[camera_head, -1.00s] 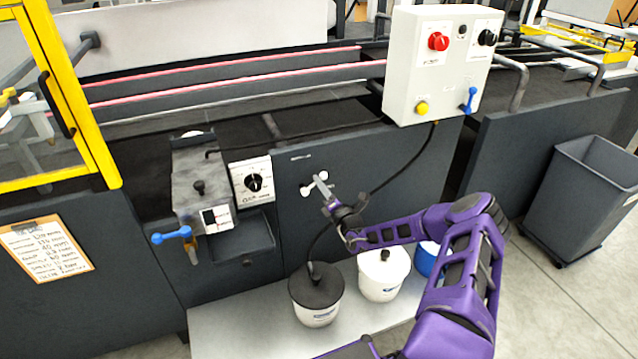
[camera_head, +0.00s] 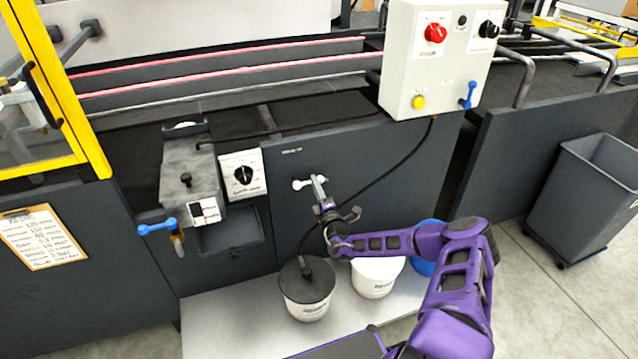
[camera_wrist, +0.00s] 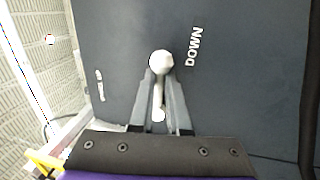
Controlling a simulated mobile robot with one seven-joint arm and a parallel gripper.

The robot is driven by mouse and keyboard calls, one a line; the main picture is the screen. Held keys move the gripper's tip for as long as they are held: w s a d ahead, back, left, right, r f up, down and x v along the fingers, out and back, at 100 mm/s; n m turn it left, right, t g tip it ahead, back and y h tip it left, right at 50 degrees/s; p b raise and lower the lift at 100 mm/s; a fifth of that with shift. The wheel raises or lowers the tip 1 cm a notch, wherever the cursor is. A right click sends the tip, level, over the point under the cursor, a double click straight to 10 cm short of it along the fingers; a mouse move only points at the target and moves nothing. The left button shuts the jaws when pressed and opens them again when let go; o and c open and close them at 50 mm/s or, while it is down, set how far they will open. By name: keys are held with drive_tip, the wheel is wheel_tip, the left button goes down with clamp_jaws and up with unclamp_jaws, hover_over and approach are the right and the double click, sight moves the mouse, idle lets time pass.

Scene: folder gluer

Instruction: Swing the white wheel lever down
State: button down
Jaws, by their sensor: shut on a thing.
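The white wheel lever (camera_head: 299,184) sticks out from the dark machine panel in the head view, and its white end shows to the left of my fingers. My gripper (camera_head: 318,182) is shut on the lever, with its fingers reaching up to it from below right. In the wrist view, the lever's round white knob (camera_wrist: 161,62) sits between the tips of my gripper (camera_wrist: 160,75), and a pale stem runs back between the fingers. The word DOWN (camera_wrist: 194,46) is printed on the panel to the right of the knob. My fingers hide part of the lever in the head view.
A tub with a black lid (camera_head: 305,282), a white-lidded tub (camera_head: 376,276) and a blue one (camera_head: 426,262) stand below on a grey platform (camera_head: 232,325). A black cable (camera_head: 385,180) hangs beside the lever.

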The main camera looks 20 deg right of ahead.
idle(0.4)
drive_tip(key=c, duration=0.9)
unclamp_jaws()
drive_tip(key=s+f+p, duration=0.1)
drive_tip(key=s, duration=0.7)
drive_tip(key=s+f+p, duration=0.1)
drive_tip(key=s+f, duration=0.1)
drive_tip(key=s, duration=0.7)
drive_tip(key=shift+f, duration=0.25)
